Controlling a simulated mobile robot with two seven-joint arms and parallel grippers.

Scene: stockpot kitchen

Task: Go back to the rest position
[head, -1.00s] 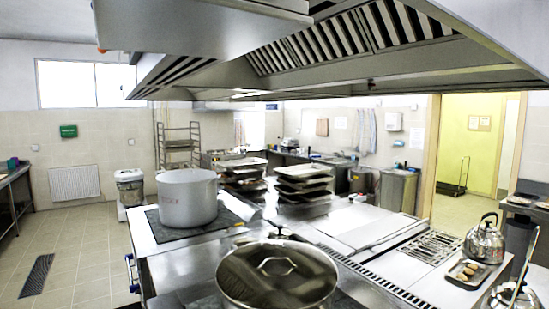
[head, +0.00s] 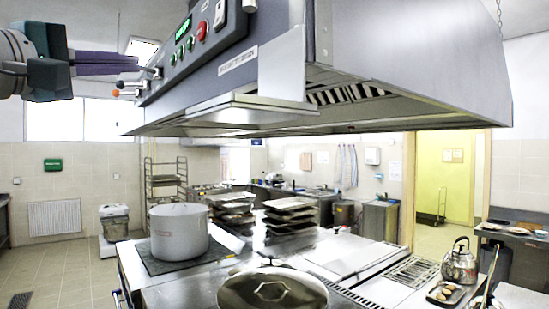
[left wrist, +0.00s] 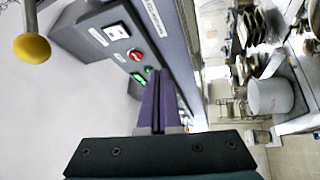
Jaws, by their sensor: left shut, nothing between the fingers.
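My left gripper (head: 137,64) is at the upper left of the head view, raised high, with its purple fingers pointing right toward the hood's control panel (head: 200,40). Its fingers are together and empty. They also show in the left wrist view (left wrist: 160,74), in front of the panel (left wrist: 120,40); I cannot tell whether they touch it. The panel carries a green display, a red button and small levers with coloured knobs. My right gripper is in neither view.
The grey extractor hood (head: 400,75) hangs over the cooking island. A large stockpot (head: 180,232) and a lidded pan (head: 272,292) stand on the island. A kettle (head: 460,265) and a small tray (head: 445,293) are at the right.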

